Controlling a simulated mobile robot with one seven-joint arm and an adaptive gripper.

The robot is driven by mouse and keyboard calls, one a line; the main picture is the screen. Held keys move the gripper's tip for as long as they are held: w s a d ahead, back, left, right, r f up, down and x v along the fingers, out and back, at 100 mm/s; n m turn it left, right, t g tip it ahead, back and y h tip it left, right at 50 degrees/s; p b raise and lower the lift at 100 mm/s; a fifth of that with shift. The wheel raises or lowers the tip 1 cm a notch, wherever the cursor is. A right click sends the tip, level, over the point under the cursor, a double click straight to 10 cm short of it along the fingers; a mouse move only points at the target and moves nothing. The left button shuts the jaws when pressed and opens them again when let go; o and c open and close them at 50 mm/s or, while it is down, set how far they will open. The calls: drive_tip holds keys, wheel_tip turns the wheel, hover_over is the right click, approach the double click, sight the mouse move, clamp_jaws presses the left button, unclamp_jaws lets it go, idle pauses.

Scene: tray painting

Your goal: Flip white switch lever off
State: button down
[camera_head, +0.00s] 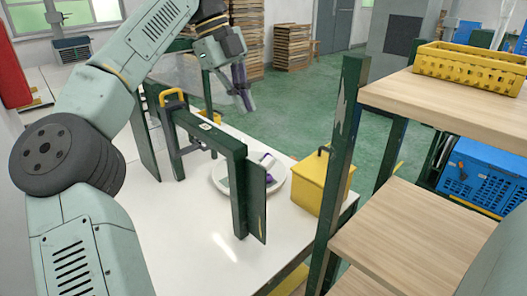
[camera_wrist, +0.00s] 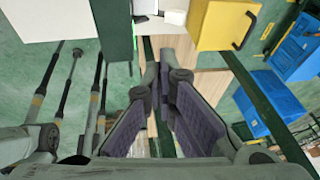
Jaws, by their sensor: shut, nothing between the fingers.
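I cannot pick out a white switch lever for certain in either view. A small white patch (camera_head: 206,126) shows on top of the dark green frame (camera_head: 238,185) on the table, too small to identify. My gripper (camera_head: 245,98) hangs in the air beyond the frame, above and behind the white table, touching nothing. In the wrist view my gripper's fingers (camera_wrist: 157,72) are close together at the tips, shut and empty. A yellow box (camera_head: 318,188) with a dark handle stands right of the frame; it also shows in the wrist view (camera_wrist: 215,25).
A white round dish (camera_head: 222,187) with a white and purple thing sits behind the frame on the white table (camera_head: 190,250). Wooden shelves (camera_head: 430,235) with a yellow crate (camera_head: 470,62) stand at right. A blue crate (camera_head: 485,170) is beyond. Green floor is open behind the table.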

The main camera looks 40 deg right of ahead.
drive_tip(key=shift+f, duration=0.1)
hover_over(266, 167)
wheel_tip(266, 167, down, 11)
drive_tip(key=shift+w+a+f, duration=0.1)
drive_tip(key=shift+w+f, duration=0.05)
drive_tip(key=shift+f, duration=0.75)
drive_tip(key=shift+f, duration=0.1)
